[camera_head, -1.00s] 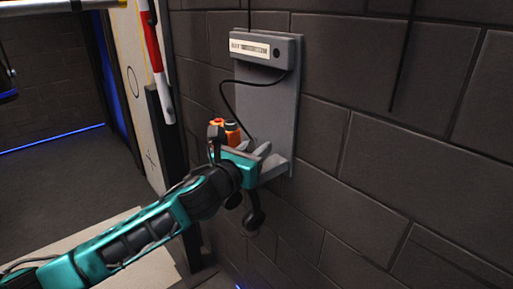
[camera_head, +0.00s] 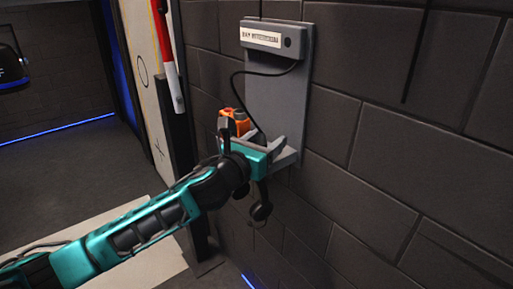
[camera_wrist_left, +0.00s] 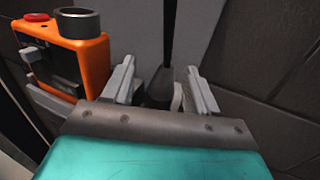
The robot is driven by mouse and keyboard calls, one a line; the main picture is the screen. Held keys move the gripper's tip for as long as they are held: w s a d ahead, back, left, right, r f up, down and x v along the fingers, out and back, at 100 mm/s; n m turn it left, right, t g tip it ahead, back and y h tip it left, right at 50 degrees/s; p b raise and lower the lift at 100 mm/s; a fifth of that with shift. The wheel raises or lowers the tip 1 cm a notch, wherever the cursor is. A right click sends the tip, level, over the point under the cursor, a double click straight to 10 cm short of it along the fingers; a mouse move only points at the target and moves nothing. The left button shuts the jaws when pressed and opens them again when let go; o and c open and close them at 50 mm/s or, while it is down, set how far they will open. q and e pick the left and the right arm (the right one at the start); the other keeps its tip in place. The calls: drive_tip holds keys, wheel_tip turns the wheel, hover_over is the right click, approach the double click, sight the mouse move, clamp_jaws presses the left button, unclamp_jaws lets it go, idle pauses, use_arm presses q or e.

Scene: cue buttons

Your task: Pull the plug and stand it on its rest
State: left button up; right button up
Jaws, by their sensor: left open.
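The dark plug (camera_wrist_left: 160,88) stands upright between the fingers of my left gripper (camera_wrist_left: 160,82) in the left wrist view, with its black cable rising from it. The gripper is open, one grey finger on each side of the plug, with gaps between. In the head view, my left gripper (camera_head: 268,147) is at the grey bracket (camera_head: 288,157) low on the wall panel. The plug is hidden there by the gripper. What the plug's lower end rests on is hidden. My right gripper is not in view.
An orange box (camera_wrist_left: 93,62) with a red button and a grey ring is close left of the gripper; it also shows in the head view (camera_head: 236,116). A labelled grey unit (camera_head: 272,38) tops the panel (camera_head: 278,95). Its cable loops down left. Brick wall lies right.

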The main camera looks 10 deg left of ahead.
use_arm(q)
drive_tip(key=shift+s+a+f, duration=0.1)
drive_tip(key=shift+s+a, duration=0.05)
drive_tip(key=shift+s, duration=0.2)
drive_tip(key=v, duration=1.1)
drive_tip(key=s+f+m+g+y+p, duration=0.1)
drive_tip(key=s+f+m+g+p, duration=0.1)
drive_tip(key=s+f+m, duration=0.4)
drive_tip(key=s+a+f+m+g+y+p, duration=0.1)
drive_tip(key=s+f+m, duration=0.5)
drive_tip(key=m, duration=1.1)
drive_tip(key=s+a+f+m+g+y+p, duration=0.1)
drive_tip(key=s+f+m+g+p, duration=0.2)
drive_tip(key=f+m, duration=0.8)
drive_tip(key=s+f, duration=0.1)
drive_tip(key=s, duration=0.1)
drive_tip(key=shift+s+m+y, duration=0.4)
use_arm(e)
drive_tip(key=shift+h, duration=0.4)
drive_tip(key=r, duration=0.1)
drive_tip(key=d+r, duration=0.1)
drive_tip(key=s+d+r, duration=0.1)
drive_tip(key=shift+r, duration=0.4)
